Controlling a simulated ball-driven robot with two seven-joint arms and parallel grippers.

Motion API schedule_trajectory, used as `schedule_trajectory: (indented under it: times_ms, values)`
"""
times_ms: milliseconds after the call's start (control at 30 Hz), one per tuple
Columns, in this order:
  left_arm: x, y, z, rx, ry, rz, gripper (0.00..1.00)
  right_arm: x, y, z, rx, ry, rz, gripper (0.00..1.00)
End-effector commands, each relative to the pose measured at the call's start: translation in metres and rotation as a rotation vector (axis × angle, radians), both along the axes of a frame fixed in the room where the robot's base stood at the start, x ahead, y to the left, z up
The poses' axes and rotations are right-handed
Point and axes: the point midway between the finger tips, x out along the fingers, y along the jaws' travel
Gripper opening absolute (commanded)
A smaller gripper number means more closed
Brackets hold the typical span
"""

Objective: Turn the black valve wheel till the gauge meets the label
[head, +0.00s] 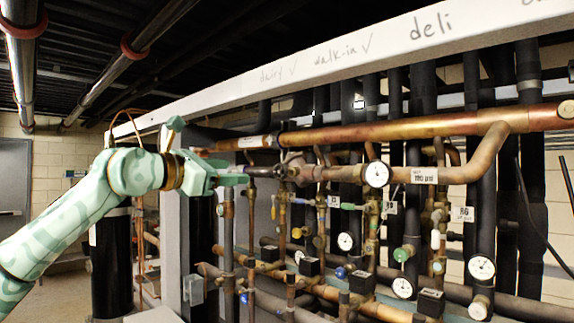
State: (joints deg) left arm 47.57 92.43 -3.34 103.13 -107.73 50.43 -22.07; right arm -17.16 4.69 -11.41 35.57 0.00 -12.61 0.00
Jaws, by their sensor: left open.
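My left gripper (240,176) comes in from the left and is open at the left end of the copper pipework. Its fingertips are close to a small dark part (262,172) on the pipe, which may be the black valve wheel seen edge-on; I cannot tell whether they touch it. A white round gauge (376,174) sits on the upper pipe, right of the gripper. A white label (424,175) with handwritten "psi" is just right of this gauge. The needle is too small to read. My right gripper is not in view.
Several other gauges (481,267) sit lower on the rack. A green valve knob (402,254) and black boxes (309,266) are among the lower pipes. A white beam (350,52) crosses above. Dense vertical pipes leave little room right of the gripper.

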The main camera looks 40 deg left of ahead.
Motion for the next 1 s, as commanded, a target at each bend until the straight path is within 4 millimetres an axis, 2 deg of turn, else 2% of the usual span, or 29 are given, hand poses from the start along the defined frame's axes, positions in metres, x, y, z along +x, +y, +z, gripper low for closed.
schedule_trajectory:
  times_ms: [33, 133, 400, 600, 700, 1000]
  values:
    - [0.008, -0.002, 0.008, -0.004, 0.002, -0.006, 0.59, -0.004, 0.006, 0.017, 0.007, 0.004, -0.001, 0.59]
    - [0.028, -0.004, 0.010, -0.008, 0.000, -0.007, 0.59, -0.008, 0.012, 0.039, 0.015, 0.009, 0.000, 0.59]
    - [0.093, -0.011, 0.010, -0.009, -0.001, -0.007, 0.59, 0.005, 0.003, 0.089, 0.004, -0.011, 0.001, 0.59]
    - [0.130, -0.012, 0.006, -0.007, -0.001, -0.004, 0.59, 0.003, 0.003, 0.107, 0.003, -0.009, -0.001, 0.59]
    - [0.139, -0.013, 0.004, -0.006, -0.001, -0.004, 0.59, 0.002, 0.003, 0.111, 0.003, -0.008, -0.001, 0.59]
    - [0.145, -0.013, 0.001, -0.003, 0.000, -0.004, 0.59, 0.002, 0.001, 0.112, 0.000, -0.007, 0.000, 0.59]
